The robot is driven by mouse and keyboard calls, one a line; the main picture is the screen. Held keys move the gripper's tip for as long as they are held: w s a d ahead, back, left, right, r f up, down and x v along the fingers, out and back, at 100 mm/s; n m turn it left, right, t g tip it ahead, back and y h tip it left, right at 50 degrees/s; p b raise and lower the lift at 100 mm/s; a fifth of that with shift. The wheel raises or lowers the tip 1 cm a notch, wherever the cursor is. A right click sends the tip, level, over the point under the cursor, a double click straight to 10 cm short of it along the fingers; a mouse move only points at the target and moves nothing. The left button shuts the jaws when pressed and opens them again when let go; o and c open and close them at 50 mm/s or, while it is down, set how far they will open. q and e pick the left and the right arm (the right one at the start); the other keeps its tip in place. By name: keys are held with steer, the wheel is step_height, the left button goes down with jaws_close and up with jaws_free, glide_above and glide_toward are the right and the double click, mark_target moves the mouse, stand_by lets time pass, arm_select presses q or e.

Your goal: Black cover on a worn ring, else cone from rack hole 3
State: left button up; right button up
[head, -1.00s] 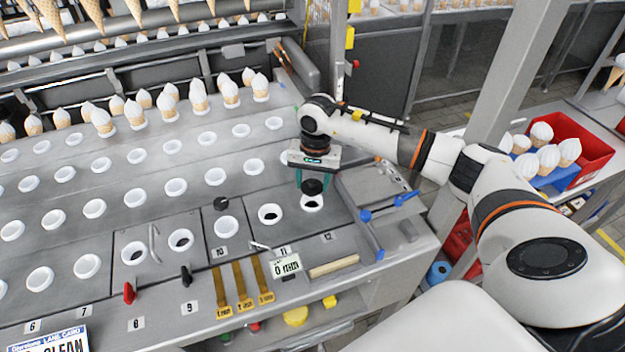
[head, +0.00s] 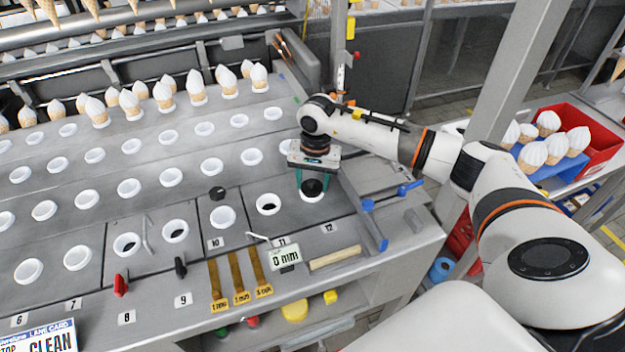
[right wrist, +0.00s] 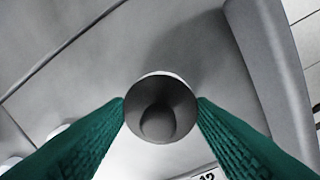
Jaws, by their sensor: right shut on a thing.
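My right gripper (head: 312,183) is shut on a small round black cover (head: 312,188) at the lane marked 12. The cover is right over a white ring (head: 313,198) and hides most of it. I cannot tell whether they touch. In the right wrist view the green fingers (right wrist: 160,112) grip the dark round cover (right wrist: 160,125) from both sides, and a thin white rim shows behind its far edge. White-topped cones (head: 555,148) stand in a blue rack (head: 548,172) at the right. My left gripper is out of view.
A white ring with a dark centre (head: 267,204) is at lane 11. A gauge display (head: 285,257) reads 0 mm. A red bin (head: 597,150) is behind the rack.

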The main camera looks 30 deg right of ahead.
steer(key=o, duration=0.8)
steer(key=shift+o, duration=0.2)
step_height(320, 180, up, 12)
steer(key=p, duration=0.6)
steer(key=shift+s+d, duration=0.2)
steer(key=shift+d, duration=0.05)
